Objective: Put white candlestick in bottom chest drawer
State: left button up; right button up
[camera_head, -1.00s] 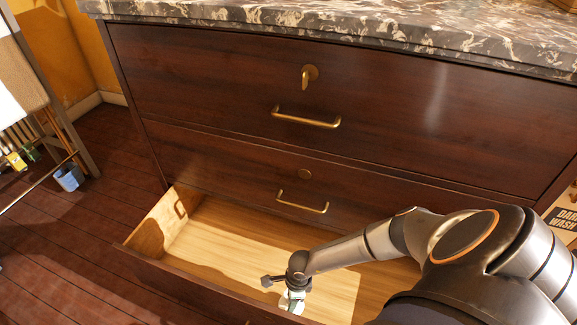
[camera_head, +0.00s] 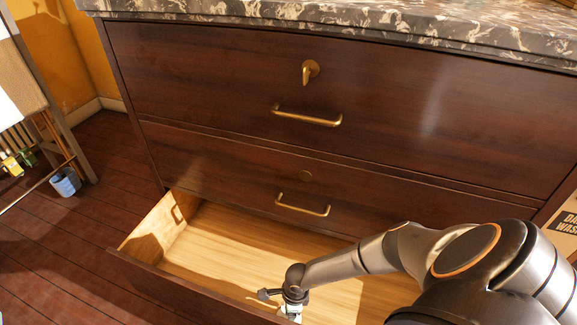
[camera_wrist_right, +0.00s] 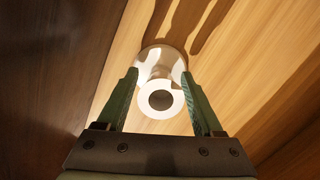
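The white candlestick (camera_wrist_right: 161,99) is between the two green fingers of my right gripper (camera_wrist_right: 161,76) in the right wrist view. The fingers close on its sides, and I look down onto its ring-shaped top. Its wider round base shows just beyond the tips, over pale wood. In the head view my right gripper (camera_head: 291,306) points down inside the front of the open bottom drawer (camera_head: 235,240); only a small bit of the candlestick shows below it. Whether the base touches the drawer floor is unclear. My left gripper is out of view.
The drawer's dark front panel (camera_head: 165,290) stands close to my right gripper. The drawer's left and middle floor is bare. Two closed drawers with brass handles (camera_head: 307,116) are above, under a marble top (camera_head: 330,18). A blue bucket (camera_head: 65,182) is on the floor at left.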

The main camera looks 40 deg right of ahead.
jog(key=shift+o, duration=0.3)
jog(key=shift+r, duration=0.45)
jog(key=r+p, duration=0.2)
jog(key=r, duration=0.1)
jog(key=r+p, duration=0.3)
jog(key=r, duration=0.1)
jog(key=s+d+r+p, duration=0.1)
jog(key=r+p, duration=0.1)
jog(key=r, duration=0.2)
jog(key=shift+r, duration=0.15)
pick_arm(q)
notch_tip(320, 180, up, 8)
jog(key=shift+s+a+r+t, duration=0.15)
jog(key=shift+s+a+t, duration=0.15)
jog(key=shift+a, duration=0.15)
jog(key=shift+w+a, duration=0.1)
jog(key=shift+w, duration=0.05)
